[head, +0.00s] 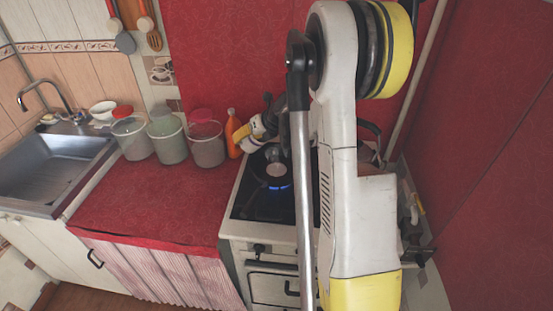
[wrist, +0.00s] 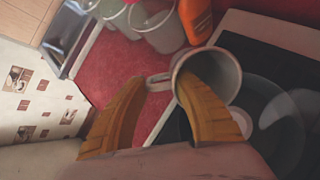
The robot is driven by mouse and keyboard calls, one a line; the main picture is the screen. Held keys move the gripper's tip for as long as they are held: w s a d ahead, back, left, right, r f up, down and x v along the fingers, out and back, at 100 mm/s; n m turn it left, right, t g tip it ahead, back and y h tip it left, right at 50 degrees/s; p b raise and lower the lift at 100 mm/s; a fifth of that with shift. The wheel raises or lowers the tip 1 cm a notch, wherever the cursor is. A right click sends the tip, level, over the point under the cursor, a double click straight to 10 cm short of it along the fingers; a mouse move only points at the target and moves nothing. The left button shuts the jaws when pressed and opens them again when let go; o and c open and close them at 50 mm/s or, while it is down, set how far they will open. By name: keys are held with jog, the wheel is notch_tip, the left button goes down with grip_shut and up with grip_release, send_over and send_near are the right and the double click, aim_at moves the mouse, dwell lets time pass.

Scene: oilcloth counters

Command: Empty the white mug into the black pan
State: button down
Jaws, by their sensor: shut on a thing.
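The white mug (wrist: 222,72) is in the wrist view, tilted, with its open mouth toward the camera and its handle at the left. My gripper (wrist: 163,80) is shut on it at the handle side. One yellow finger overlaps the mug's mouth and the other lies left of the handle. The inside is partly hidden, and I cannot tell what it holds. The black pan (wrist: 278,130) is a dark round shape on the stove, right of and below the mug. In the head view the pan (head: 262,162) sits over a blue flame, partly behind my arm.
An orange bottle (head: 233,133) and several lidded containers (head: 168,140) stand along the back of the red counter (head: 150,205), left of the stove (head: 246,207). A metal sink (head: 50,165) is at the far left. The counter's front is clear. A red wall closes the right side.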

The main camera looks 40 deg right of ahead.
jog(key=shift+s+d+r+t+b, duration=0.1)
jog(key=shift+s+r+t+b, duration=0.25)
jog(key=shift+t, duration=0.35)
jog(key=shift+s+f+t+y+b, duration=0.2)
jog(key=shift+t+y+b, duration=0.3)
jog(key=shift+b, duration=0.4)
jog(key=shift+s+d+f+t+b, duration=0.15)
jog(key=shift+f+t+b, duration=0.1)
jog(key=shift+t+b, duration=0.4)
jog(key=shift+s+d+f+t+b, duration=0.1)
jog(key=shift+s+f+t+b, duration=0.1)
jog(key=shift+t+b, duration=0.45)
jog(key=shift+s+r+t+y+b, duration=0.4)
jog(key=shift+t+b, duration=0.2)
jog(key=shift+b, duration=0.4)
jog(key=shift+s+d+r+m+t+y+b, duration=0.15)
jog(key=shift+s+d+t+b, duration=0.1)
jog(key=shift+s+t+b, duration=0.25)
jog(key=shift+s+d+r+m+t+y+b, duration=0.2)
jog(key=shift+s+t+b, duration=0.1)
jog(key=shift+s+b, duration=0.2)
jog(key=shift+s+d+r+t+y+b, duration=0.15)
jog(key=shift+s+t+b, duration=0.4)
jog(key=shift+b, duration=0.8)
jog(key=shift+s+d+r+t+y+b, duration=0.1)
jog(key=shift+s+t+b, duration=0.1)
jog(key=shift+t+b, duration=0.9)
jog(key=shift+f+b, duration=0.1)
jog(key=shift+b, duration=0.3)
